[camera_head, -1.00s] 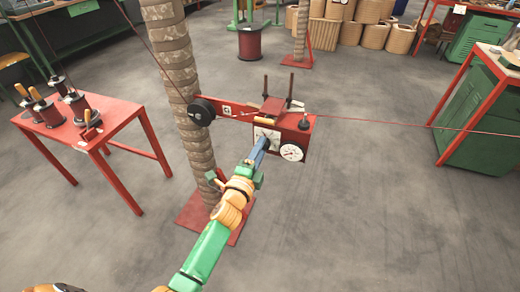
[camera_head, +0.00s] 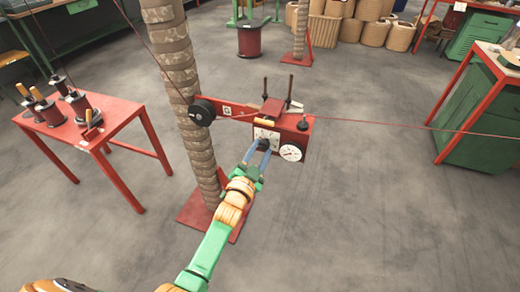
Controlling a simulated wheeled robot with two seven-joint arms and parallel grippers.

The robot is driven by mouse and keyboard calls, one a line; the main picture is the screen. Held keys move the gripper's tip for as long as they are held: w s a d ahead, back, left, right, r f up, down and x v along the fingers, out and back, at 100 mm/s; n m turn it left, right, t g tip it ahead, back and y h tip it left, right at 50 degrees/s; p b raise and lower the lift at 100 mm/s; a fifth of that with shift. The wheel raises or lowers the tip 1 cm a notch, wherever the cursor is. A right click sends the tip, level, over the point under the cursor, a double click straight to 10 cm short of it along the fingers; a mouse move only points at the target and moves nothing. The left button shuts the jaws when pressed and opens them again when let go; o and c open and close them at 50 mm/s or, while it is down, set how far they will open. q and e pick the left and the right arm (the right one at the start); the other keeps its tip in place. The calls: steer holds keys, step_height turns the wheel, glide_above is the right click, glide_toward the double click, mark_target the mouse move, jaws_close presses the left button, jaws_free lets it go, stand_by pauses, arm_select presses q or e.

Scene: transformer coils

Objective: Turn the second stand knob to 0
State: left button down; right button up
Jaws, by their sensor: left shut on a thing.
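A red stand unit (camera_head: 295,130) is fixed to a wrapped column (camera_head: 181,80) in the middle of the view. Its front has a white square dial plate (camera_head: 274,134) with a dark knob (camera_head: 264,143) and a round white gauge (camera_head: 291,153) to its right. My left gripper (camera_head: 261,147) reaches up to the plate, with its two blue fingers on either side of the knob and shut on it. The fingers partly cover the knob and plate, and the dial marks are too small to read. My right gripper is not in view.
A thin red wire (camera_head: 400,126) runs from the unit's black pulley (camera_head: 201,112) to the right. A red table (camera_head: 120,112) with several spools stands at left. A green cabinet (camera_head: 478,120) stands at right. The floor in front is clear.

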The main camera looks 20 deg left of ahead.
arm_select(q)
steer(key=n+p, duration=0.1)
steer(key=n, duration=0.4)
steer(key=shift+n, duration=0.3)
steer(key=n, duration=0.4)
steer(key=shift+d+n, duration=0.15)
steer(key=shift+n, duration=0.25)
steer(key=shift+n+p, duration=0.3)
steer(key=shift+c, duration=2.4)
jaws_free()
steer(key=shift+s, duration=0.1)
steer(key=s+p, duration=0.1)
steer(key=s, duration=0.6)
